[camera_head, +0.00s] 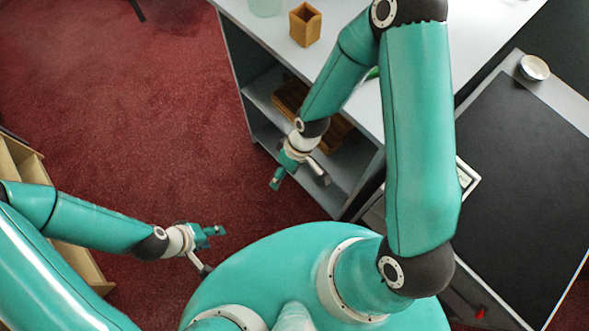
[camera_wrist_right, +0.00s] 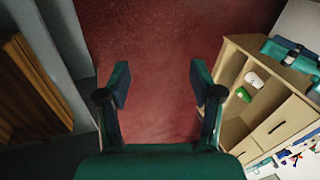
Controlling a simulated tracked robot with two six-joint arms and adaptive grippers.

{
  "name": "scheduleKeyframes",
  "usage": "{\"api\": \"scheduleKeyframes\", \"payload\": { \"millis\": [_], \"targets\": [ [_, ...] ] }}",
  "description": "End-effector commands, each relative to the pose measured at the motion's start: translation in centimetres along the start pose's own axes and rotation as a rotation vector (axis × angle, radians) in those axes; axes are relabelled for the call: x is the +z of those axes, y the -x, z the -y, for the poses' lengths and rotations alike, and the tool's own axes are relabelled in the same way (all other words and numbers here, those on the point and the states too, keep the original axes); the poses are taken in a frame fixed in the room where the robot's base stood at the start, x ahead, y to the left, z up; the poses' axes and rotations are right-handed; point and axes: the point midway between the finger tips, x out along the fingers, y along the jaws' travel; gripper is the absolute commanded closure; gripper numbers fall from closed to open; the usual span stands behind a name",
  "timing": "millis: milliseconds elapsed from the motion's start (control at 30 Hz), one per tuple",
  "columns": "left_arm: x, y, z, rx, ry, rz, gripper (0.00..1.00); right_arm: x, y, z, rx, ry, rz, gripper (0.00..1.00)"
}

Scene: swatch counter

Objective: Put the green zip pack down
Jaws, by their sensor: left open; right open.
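A bit of something green (camera_head: 372,73) shows on the grey counter in the head view, mostly hidden behind my right arm; I cannot tell whether it is the green zip pack. A small green item (camera_wrist_right: 243,94) also lies in a light wooden shelf in the right wrist view, and I cannot tell what it is. My right gripper (camera_head: 298,182) is open and empty, in front of the grey counter's open shelves; its spread fingers also show in the right wrist view (camera_wrist_right: 160,84), with red floor between them. My left gripper (camera_head: 213,250) is open and empty above the red carpet.
The grey counter (camera_head: 240,50) carries a small wooden box (camera_head: 305,24); brown wooden things (camera_head: 292,97) lie on its shelf. A white item (camera_wrist_right: 254,80) is in the light wooden shelf unit (camera_wrist_right: 232,65). A dark-topped table (camera_head: 525,150) with a round bowl (camera_head: 534,68) stands at right.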

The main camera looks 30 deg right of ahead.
Motion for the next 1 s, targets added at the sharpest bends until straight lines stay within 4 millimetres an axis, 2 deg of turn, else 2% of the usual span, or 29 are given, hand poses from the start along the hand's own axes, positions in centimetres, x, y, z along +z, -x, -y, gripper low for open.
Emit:
{"api": "scheduleKeyframes", "payload": {
  "millis": [33, 100, 200, 300, 1000],
  "targets": [
    [0.0, 0.0, 0.0, 0.0, 0.0, 0.0, 0.51, 1.8, -1.6, 0.4, -0.016, -0.126, -0.011, 0.34],
    [0.0, 0.0, 0.0, 0.0, 0.0, 0.0, 0.51, 3.3, -2.8, 0.6, -0.019, -0.281, -0.042, 0.34],
    [0.0, 0.0, 0.0, 0.0, 0.0, 0.0, 0.51, 4.9, -3.9, 0.6, -0.01, -0.437, -0.072, 0.34],
    [0.0, 0.0, 0.0, 0.0, 0.0, 0.0, 0.51, 5.6, -4.3, 0.6, -0.001, -0.514, -0.088, 0.34],
    [0.0, 0.0, 0.0, 0.0, 0.0, 0.0, 0.51, 5.7, -4.3, 0.6, 0.003, -0.532, -0.097, 0.34]
  ]
}}
